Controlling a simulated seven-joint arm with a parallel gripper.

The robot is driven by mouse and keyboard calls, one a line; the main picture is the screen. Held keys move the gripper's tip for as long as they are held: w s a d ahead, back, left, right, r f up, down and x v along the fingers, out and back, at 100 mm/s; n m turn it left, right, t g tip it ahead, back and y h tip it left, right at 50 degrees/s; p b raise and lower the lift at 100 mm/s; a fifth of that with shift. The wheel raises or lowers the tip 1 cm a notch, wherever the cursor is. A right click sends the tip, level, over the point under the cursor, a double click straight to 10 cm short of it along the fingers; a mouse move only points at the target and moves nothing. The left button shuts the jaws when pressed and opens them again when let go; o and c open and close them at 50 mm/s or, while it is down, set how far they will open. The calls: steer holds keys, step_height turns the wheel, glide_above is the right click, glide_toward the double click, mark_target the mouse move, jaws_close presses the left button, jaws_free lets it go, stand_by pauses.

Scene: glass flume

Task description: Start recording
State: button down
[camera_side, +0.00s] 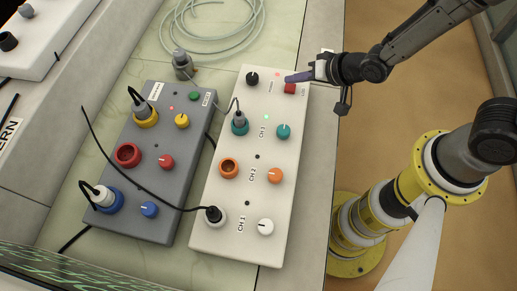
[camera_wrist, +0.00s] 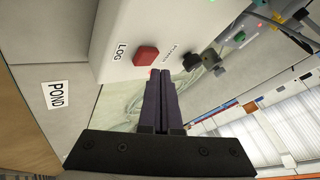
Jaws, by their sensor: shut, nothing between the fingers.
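The white box (camera_side: 233,196) carries a red square button (camera_side: 290,88) at its far right corner. In the wrist view this red button (camera_wrist: 146,55) sits beside the word LOG. A black knob (camera_side: 252,78) is at the far left of the box; the wrist view shows it (camera_wrist: 191,62) by the word POWER. My gripper (camera_side: 288,79) is shut and empty, its fingertips close by the red button. In the wrist view the fingertips (camera_wrist: 160,74) lie to the right of and below the button. I cannot tell whether they touch the box.
A grey box (camera_side: 140,180) with plugs and coloured knobs stands left of the white box. A black cable (camera_side: 150,195) crosses between them. A small grey device (camera_side: 182,64) and coiled pale tubing (camera_side: 215,22) lie behind. A POND label (camera_wrist: 56,95) shows in the wrist view.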

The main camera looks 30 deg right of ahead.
mark_target(294, 90)
steer(key=shift+r, duration=0.15)
step_height(294, 90, up, 6)
stand_by(0.8)
stand_by(0.6)
